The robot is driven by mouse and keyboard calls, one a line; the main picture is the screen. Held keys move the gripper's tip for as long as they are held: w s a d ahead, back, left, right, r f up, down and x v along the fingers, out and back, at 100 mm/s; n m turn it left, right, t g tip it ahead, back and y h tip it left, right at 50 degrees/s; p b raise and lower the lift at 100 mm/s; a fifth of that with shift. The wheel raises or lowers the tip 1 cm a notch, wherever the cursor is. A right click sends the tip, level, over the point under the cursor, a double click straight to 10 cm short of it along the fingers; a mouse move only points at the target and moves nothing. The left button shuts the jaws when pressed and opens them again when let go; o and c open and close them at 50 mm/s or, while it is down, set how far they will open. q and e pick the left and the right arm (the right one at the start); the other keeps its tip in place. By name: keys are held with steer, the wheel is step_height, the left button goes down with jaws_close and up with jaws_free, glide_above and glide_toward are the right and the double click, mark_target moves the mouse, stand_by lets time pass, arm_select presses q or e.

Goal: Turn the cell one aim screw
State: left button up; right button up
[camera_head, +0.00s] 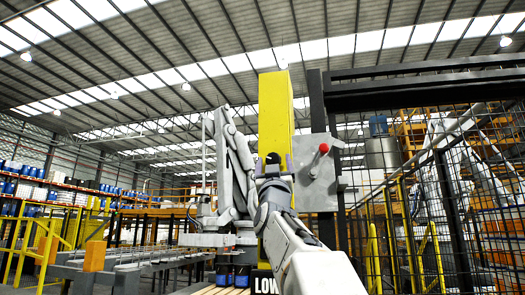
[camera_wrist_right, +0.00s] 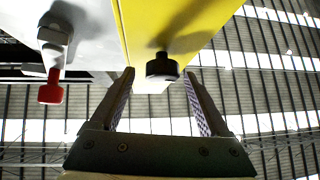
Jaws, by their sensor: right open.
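A black round knob, which looks like the aim screw (camera_wrist_right: 162,68), sticks out from a yellow post (camera_wrist_right: 185,22). In the head view the yellow post (camera_head: 276,115) stands upright ahead of my right arm. My right gripper (camera_head: 272,163) is raised in front of it, with its fingers pointing at the post. In the right wrist view the gripper (camera_wrist_right: 159,74) is open, and the knob appears between its fingertips. I cannot tell whether a finger touches it. In the head view the knob is hard to separate from the dark gripper parts. My left gripper is out of view.
A grey box (camera_head: 316,185) with a red-knobbed lever (camera_head: 324,148) is right of the post; the red handle (camera_wrist_right: 50,92) also shows in the wrist view. A white robot arm (camera_head: 236,165) stands left. Mesh fencing (camera_head: 470,190) fills the right side. A "LOW" sign (camera_head: 265,284) is below.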

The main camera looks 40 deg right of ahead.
steer(key=shift+p+x, duration=0.35)
steer(key=shift+x, duration=0.55)
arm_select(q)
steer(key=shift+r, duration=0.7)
arm_select(e)
steer(key=shift+w, duration=0.1)
